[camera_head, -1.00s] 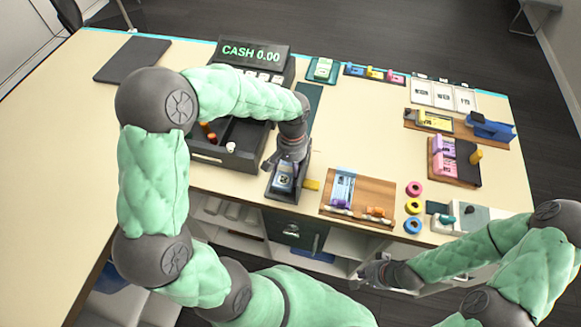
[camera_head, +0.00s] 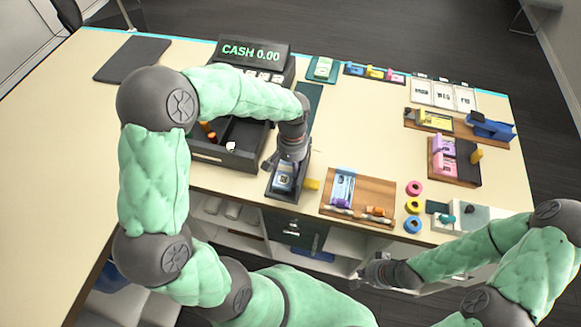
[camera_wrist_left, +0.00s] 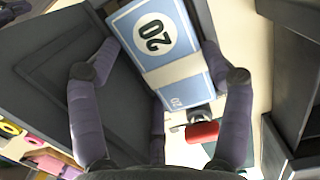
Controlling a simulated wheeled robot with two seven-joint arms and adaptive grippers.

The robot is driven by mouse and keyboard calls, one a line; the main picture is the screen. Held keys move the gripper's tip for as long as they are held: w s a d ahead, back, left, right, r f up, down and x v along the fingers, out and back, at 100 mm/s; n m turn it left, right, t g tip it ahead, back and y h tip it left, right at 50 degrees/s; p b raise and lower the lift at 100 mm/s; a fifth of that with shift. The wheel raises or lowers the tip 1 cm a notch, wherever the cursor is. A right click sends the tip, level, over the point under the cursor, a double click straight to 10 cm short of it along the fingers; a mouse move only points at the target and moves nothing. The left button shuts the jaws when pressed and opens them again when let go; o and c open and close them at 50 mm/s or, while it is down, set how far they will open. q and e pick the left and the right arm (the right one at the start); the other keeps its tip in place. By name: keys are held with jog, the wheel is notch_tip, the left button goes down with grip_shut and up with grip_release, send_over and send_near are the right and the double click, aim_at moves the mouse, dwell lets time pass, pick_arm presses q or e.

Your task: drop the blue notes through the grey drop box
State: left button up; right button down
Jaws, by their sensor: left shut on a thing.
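The blue notes (camera_wrist_left: 155,45), a pale blue bundle marked 20 with a white band, sit between the two fingers of my left gripper (camera_wrist_left: 158,85) in the left wrist view. In the head view the notes (camera_head: 285,177) show just below my left gripper (camera_head: 287,163), over a dark grey box (camera_head: 283,196) at the counter's front edge. This looks like the drop box. I cannot tell how far the notes are inside it. My right gripper (camera_head: 374,272) is low in front of the counter, away from the notes; its fingertips are too small to read.
The cash register (camera_head: 225,158) with its open drawer stands just left of the dark box. A wooden tray (camera_head: 385,190) with another blue bundle lies to the right. Coloured rings (camera_head: 413,206) lie beyond it.

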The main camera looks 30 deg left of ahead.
dwell(0.3)
pick_arm(q)
jog(key=o, duration=1.1)
jog(key=shift+f, duration=0.1)
jog(key=shift+r+p, duration=1.9)
jog(key=shift+r, duration=0.65)
jog(key=shift+r, duration=0.1)
notch_tip(320, 180, up, 5)
jog(key=p, duration=0.3)
jog(key=shift+p, duration=0.4)
